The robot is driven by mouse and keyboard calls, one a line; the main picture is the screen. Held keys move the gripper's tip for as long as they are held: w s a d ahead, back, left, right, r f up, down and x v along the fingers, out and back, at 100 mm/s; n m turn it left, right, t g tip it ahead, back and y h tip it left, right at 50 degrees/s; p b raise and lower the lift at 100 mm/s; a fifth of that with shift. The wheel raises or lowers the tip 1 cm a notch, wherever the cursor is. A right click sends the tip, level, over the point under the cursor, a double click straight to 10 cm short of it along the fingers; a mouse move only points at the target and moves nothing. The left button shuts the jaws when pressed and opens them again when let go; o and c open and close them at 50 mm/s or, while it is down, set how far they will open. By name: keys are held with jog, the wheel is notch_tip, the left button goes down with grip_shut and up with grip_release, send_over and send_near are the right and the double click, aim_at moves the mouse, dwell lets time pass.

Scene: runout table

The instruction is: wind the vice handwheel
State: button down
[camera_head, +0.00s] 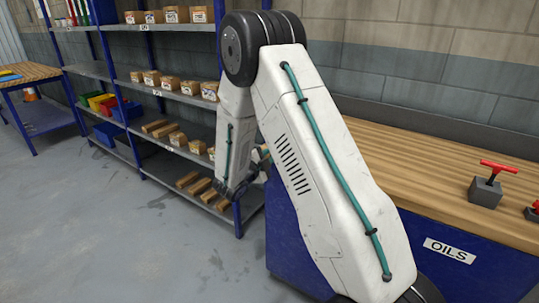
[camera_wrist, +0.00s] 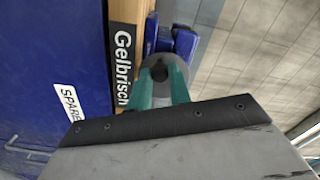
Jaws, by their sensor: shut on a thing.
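In the wrist view, my gripper (camera_wrist: 161,88) has its two teal fingers shut on the grey round handwheel (camera_wrist: 166,66), one finger on either side. The blue vice (camera_wrist: 185,42) is just beyond the wheel, at the front edge of the wooden bench. The fingers and the wheel's own face hide part of the wheel. In the head view, my white arm reaches down past the bench's left end. It hides most of the vice and wheel there, and I cannot make out the fingertips clearly.
The wooden workbench (camera_head: 420,180) has a blue front with an OILS label. A grey block with a red T-handle (camera_head: 485,190) stands on its top at right. Shelving with boxes (camera_head: 150,75) stands behind at left. Grey floor (camera_head: 120,225) is clear at the front left.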

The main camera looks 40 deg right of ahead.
jog(key=shift+s+f, duration=0.1)
jog(key=n, duration=0.3)
jog(key=shift+s+d+f, duration=0.1)
jog(key=shift+s+f, duration=0.1)
jog(key=shift+f, duration=0.1)
jog(key=shift+n, duration=0.3)
jog(key=n, duration=0.3)
jog(key=shift+s+d+f, duration=0.1)
jog(key=shift+s+f, duration=0.2)
jog(key=shift+f, duration=0.05)
jog(key=shift+s+n, duration=0.1)
jog(key=shift+n, duration=0.6)
jog(key=c, duration=1.4)
grip_release()
